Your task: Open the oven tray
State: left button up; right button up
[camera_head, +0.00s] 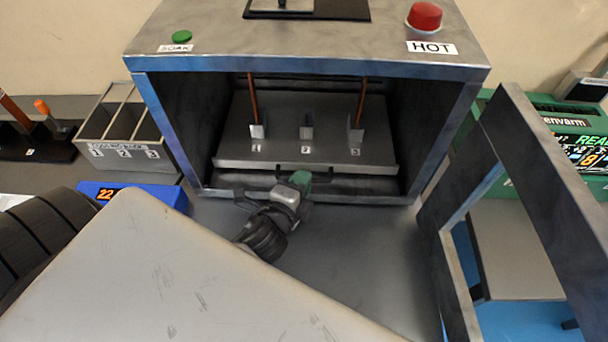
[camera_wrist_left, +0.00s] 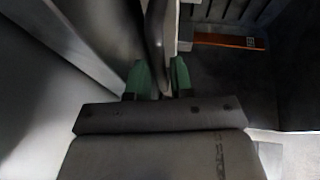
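The oven (camera_head: 465,72) stands open at the front. Its grey tray (camera_head: 290,165) lies inside on the floor of the chamber, with a dark handle (camera_head: 326,179) along its front edge. The tray carries upright holders numbered 1, 2 and 3; copper-coloured bars stand at 1 and 3. My left gripper (camera_head: 299,183), with green fingertips, is at the handle. In the left wrist view the green fingers (camera_wrist_left: 160,80) sit close on both sides of the dark handle bar (camera_wrist_left: 159,35), with little gap, and look shut on it. My right gripper is out of view.
The oven door (camera_head: 497,122) hangs open on the right. A grey three-slot bin (camera_head: 122,157) and a blue display (camera_head: 168,193) are on the left. A green device (camera_head: 566,112) stands behind the door. Grey counter lies free before the oven.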

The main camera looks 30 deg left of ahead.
pick_arm(q)
jog(key=shift+w, duration=0.5)
grip_shut()
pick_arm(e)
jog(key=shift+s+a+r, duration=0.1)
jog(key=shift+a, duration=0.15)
pick_arm(q)
jog(key=shift+s+f, duration=0.1)
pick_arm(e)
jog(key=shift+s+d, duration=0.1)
